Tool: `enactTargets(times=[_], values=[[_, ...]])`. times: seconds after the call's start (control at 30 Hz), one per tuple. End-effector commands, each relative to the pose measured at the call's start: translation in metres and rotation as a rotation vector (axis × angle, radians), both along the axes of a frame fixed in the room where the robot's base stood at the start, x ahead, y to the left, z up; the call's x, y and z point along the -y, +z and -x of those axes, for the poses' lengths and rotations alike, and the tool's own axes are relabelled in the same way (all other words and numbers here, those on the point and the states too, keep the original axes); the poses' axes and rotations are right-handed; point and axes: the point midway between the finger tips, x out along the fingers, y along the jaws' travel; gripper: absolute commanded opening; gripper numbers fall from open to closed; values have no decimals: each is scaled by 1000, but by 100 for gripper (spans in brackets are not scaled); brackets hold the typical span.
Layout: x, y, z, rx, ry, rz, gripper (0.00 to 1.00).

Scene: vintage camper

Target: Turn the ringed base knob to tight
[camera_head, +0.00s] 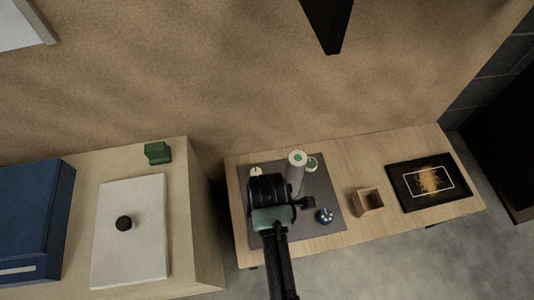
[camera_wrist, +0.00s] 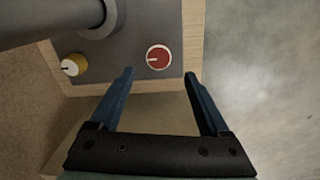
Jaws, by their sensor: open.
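A red round knob (camera_wrist: 159,57) with a white ring around its rim and a white pointer line shows in the wrist view. It is set on the grey base plate (camera_wrist: 138,70), and its pointer line points left. My gripper (camera_wrist: 159,75) is open, with its two blue fingers apart and empty. In the picture the red knob lies just beyond and between the fingertips; no contact shows. A yellow knob (camera_wrist: 74,64) with a white face sits to the left. In the head view my arm covers part of the grey plate (camera_head: 319,184), and the red knob is hidden there.
A pale post (camera_head: 297,175) with a green top rises from the plate, near a green knob (camera_head: 313,163) and a blue-and-white knob (camera_head: 324,215). A small wooden box (camera_head: 368,200) and a black tray (camera_head: 402,183) stand on the table to the right.

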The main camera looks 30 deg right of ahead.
Motion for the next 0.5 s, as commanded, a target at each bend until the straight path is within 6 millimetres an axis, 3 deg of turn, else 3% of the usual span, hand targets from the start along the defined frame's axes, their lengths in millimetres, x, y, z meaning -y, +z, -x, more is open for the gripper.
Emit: enactTargets(times=[0.03,0.2,0.5], values=[[0,-19,-1,0,-1,0,80],[1,-51,-2,1,-2,0,80],[2,-76,-4,4,-1,2,80]])
